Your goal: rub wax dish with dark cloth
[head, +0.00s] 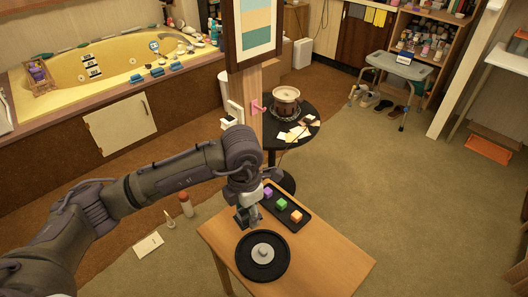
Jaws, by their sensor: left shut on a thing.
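My left gripper (246,222) hangs over the back left of the small wooden table, its fingers pointing down. It is shut on a small dark thing at its tips, which looks to be the dark cloth; gripper and cloth are hard to tell apart here. A round black dish (244,264), likely the wax dish, lies on the table just in front of the gripper. A pale grey knob-like piece sits at the dish's middle. The gripper is close to the dish's back rim; I cannot tell whether they touch. My right gripper is out of view.
A black tray (304,222) with purple, green and orange cubes lies right of the gripper on the wooden table (335,262). The table's right side is bare. Behind stands a post and a round black table (312,112). A bottle (185,204) stands on the floor at left.

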